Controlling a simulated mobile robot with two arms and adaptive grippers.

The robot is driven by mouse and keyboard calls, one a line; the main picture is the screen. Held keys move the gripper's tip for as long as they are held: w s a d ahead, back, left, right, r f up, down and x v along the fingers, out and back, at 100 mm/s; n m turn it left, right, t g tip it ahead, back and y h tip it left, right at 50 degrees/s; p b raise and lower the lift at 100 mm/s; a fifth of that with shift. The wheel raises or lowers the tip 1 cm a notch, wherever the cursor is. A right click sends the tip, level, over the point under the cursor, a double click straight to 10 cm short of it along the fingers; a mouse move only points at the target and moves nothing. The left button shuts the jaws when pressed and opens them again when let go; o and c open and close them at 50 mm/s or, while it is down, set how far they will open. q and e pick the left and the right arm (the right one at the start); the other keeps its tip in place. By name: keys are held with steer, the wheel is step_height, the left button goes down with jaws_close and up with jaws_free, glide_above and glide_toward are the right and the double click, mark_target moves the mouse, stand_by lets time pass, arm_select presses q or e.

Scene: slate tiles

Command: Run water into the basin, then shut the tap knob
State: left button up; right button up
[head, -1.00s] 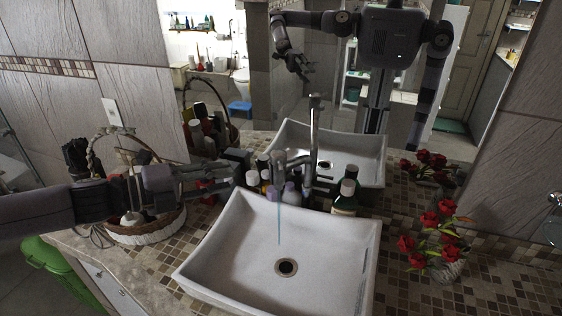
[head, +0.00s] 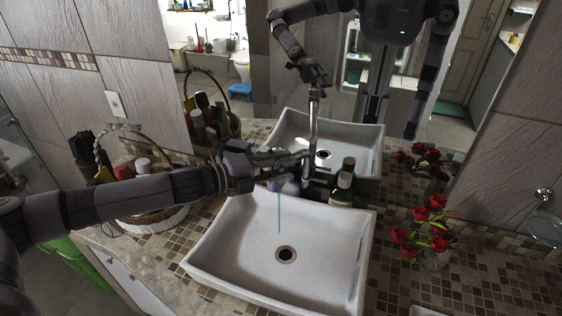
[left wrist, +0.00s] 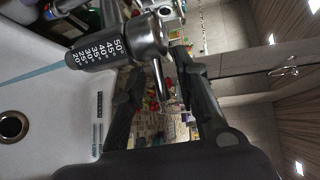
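The chrome tap (head: 313,125) stands behind the white basin (head: 215,250). A thin blue stream of water (head: 279,212) falls from it toward the drain. In the left wrist view the tap's body (left wrist: 95,53) bears a number scale, with a chrome knob (left wrist: 150,36) and thin lever (left wrist: 159,80). My left gripper (head: 288,156) is at the tap, in front of the spout, partly hiding it. In the left wrist view its fingers (left wrist: 158,92) are apart, with the lever's end near the gap; contact cannot be told. My right gripper is not directly in view.
A wicker basket (head: 150,222) of toiletries stands left, behind my left arm. Dark bottles (head: 342,185) stand right of the tap. A vase of red flowers (head: 430,235) is at the right. A mirror (head: 245,100) behind reflects the room and me.

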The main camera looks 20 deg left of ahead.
arm_select(q)
steer(key=shift+d, duration=0.1)
steer(key=shift+c, duration=0.3)
jaws_close()
